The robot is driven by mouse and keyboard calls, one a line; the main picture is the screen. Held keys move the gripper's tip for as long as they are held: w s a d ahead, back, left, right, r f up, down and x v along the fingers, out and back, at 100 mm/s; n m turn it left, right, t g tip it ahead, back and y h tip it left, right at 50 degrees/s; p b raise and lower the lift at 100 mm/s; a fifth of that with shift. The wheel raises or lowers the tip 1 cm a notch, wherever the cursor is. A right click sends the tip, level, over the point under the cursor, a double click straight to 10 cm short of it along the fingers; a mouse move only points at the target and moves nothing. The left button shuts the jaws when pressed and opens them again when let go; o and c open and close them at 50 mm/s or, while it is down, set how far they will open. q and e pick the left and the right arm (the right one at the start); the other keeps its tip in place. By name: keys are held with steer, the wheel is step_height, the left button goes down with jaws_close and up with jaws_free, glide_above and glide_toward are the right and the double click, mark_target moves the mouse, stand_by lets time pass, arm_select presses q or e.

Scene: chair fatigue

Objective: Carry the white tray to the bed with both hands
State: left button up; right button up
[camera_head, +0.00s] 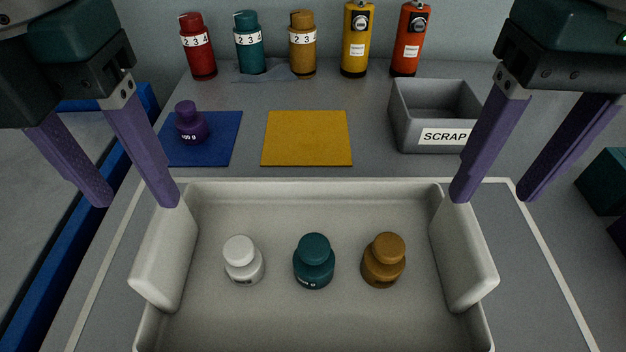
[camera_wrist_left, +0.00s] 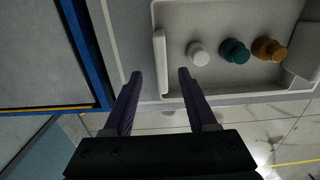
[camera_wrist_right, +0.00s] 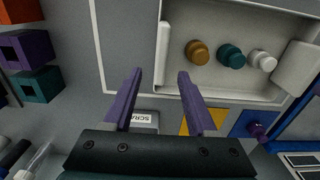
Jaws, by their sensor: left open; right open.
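The white tray (camera_head: 315,328) lies on the grey table, with a raised handle wall on its left side (camera_head: 163,255) and right side (camera_head: 466,258). It holds a white weight (camera_head: 243,262), a teal weight (camera_head: 314,262) and a brown weight (camera_head: 384,262) in a row. My left gripper (camera_head: 138,198) is open and empty above the left handle; in the left wrist view its fingers point toward that handle (camera_wrist_left: 161,62). My right gripper (camera_head: 494,194) is open and empty above the right handle; in the right wrist view this handle (camera_wrist_right: 162,54) lies ahead of the fingers.
Behind the tray are a blue mat (camera_head: 222,140) with a purple weight (camera_head: 191,122), a bare yellow mat (camera_head: 307,138) and a grey SCRAP bin (camera_head: 437,108). Several coloured cylinders, including a red one (camera_head: 198,50), stand at the back. A blue-edged surface (camera_head: 50,245) is at left.

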mark_target(168, 250)
arm_select(q)
steer(key=shift+s+f, duration=0.1)
steer(key=shift+s, duration=0.2)
arm_select(e)
steer(key=shift+s+f, duration=0.1)
steer(key=shift+s, duration=0.25)
arm_select(q)
step_height(168, 250, down, 10)
steer(key=shift+r, duration=0.1)
arm_select(e)
step_height(168, 250, down, 10)
steer(key=shift+r, duration=0.1)
arm_select(q)
jaws_close()
arm_select(e)
jaws_close()
stand_by(0.6)
